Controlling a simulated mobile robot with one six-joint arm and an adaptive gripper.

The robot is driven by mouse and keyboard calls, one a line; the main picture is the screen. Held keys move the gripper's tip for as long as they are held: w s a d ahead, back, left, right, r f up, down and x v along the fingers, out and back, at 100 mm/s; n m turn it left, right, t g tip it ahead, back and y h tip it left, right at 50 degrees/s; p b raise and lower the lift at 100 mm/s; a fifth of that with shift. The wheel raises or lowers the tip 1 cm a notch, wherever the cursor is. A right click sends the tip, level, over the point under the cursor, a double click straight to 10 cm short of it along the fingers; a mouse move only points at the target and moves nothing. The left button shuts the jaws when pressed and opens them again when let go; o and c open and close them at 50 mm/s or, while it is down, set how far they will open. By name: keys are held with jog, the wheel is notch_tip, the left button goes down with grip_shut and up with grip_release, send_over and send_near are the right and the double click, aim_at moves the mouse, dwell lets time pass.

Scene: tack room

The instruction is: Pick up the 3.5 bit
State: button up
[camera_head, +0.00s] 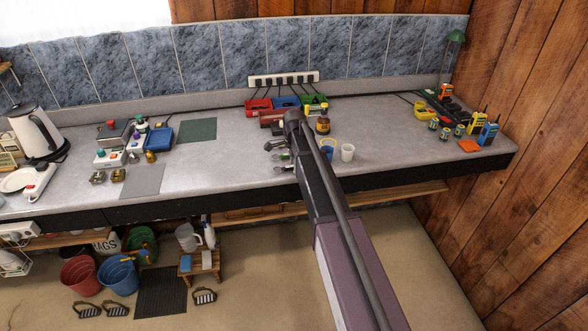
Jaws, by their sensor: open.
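My arm reaches up from the bottom right over the grey counter (225,168). My gripper (277,150) seems to be the small dark shape at its far end, open, with nothing seen held in it. Small metallic pieces lie close by it and are hard to tell apart from its fingers. I cannot make out which thing is the 3.5 bit; no size marking is readable. Part of the counter behind my arm is hidden.
Red (258,106), blue and green bins stand behind, below a power strip (284,80). A kettle (36,133) stands left. Bare counter lies right of the cups.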

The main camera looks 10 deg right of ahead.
grip_shut()
jog(key=shift+r, duration=0.15)
notch_tip(320, 180, up, 3)
jog(key=p, duration=0.3)
jog(key=shift+r+p, duration=0.2)
jog(key=shift+p, duration=0.1)
jog(key=s+d+r+p, duration=0.1)
jog(key=s+d, duration=0.1)
jog(key=s, duration=1.3)
jog(key=shift+s+d+r, duration=0.15)
jog(key=shift+s+d, duration=0.25)
